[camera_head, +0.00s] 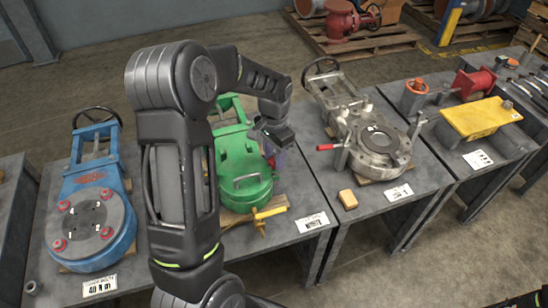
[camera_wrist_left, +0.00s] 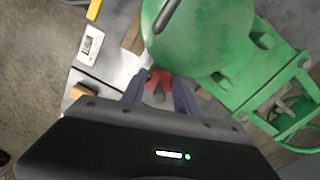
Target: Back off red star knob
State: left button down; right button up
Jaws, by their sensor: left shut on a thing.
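The green valve (camera_head: 240,160) stands on the middle table, partly hidden behind my left arm. My left gripper (camera_head: 277,148) is at its right side. In the left wrist view the green body (camera_wrist_left: 205,40) fills the upper right. The red star knob (camera_wrist_left: 158,77) sits at its edge between the two fingertips of my left gripper (camera_wrist_left: 159,94), which is shut on it. A small bit of red by the gripper shows in the head view; the rest of the knob is hidden.
A blue valve (camera_head: 95,200) stands left and a grey metal valve (camera_head: 375,140) right, with a red-handled lever. A yellow clamp (camera_head: 255,217) lies in front of the green valve. A yellow block (camera_head: 348,199) lies on the table. Gaps separate the tables.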

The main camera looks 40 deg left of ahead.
pick_arm(q)
jog(key=n, duration=0.3)
jog(key=shift+n, duration=0.4)
jog(key=n, duration=0.2)
jog(key=shift+d+n, duration=0.1)
jog(key=shift+n, duration=0.2)
jog(key=n, duration=0.5)
jog(key=shift+w+d+r+n, duration=0.1)
jog(key=shift+n, duration=0.2)
jog(key=n+p, duration=0.2)
jog(key=n, duration=0.3)
jog(key=shift+w+d, duration=0.1)
jog(key=n+p, duration=0.1)
jog(key=n, duration=0.2)
jog(key=shift+w+n, duration=0.1)
jog(key=shift+n, duration=0.3)
jog(key=shift+n+p, duration=0.7)
jog(key=shift+n, duration=0.4)
jog(key=c, duration=0.9)
grip_release()
